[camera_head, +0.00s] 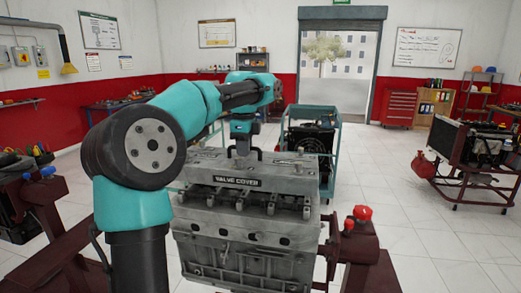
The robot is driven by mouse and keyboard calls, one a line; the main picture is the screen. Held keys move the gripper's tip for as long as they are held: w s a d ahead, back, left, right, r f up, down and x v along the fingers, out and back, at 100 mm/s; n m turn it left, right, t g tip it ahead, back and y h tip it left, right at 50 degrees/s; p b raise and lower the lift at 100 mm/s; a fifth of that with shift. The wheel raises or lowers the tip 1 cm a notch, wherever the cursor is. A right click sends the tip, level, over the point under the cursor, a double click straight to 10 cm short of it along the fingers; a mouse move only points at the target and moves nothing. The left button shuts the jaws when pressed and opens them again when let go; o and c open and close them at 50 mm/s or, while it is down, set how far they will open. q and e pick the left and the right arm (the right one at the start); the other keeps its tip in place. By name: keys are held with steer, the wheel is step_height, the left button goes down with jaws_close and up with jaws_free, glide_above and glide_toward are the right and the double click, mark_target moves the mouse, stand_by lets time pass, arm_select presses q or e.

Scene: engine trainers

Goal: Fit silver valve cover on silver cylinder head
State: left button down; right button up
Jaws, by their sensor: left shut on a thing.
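The silver valve cover (278,171), labelled "VALVE COVER" on its front, is over the top of the silver cylinder head (250,219) on the engine. It looks roughly level and lined up with the head. I cannot tell whether it is fully seated or slightly above. My left gripper (242,151) reaches in from the left and points down at the cover's top middle, shut on the cover. Its fingertips are partly hidden by the cover's top. My right gripper is not in view.
The engine hangs on a dark red stand (362,250) with red knobs (362,213) at right. A teal-framed engine trainer (311,140) stands behind.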

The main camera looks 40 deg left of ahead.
mark_target(244, 159)
arm_select(q)
steer(key=shift+s+f, duration=0.1)
stand_by(0.5)
steer(key=shift+f, duration=2.8)
steer(key=shift+f, duration=1.35)
steer(key=c, duration=1.1)
jaws_free()
steer(key=shift+f, duration=0.1)
step_height(244, 159, up, 18)
steer(key=shift+f, duration=0.2)
steer(key=shift+f, duration=0.1)
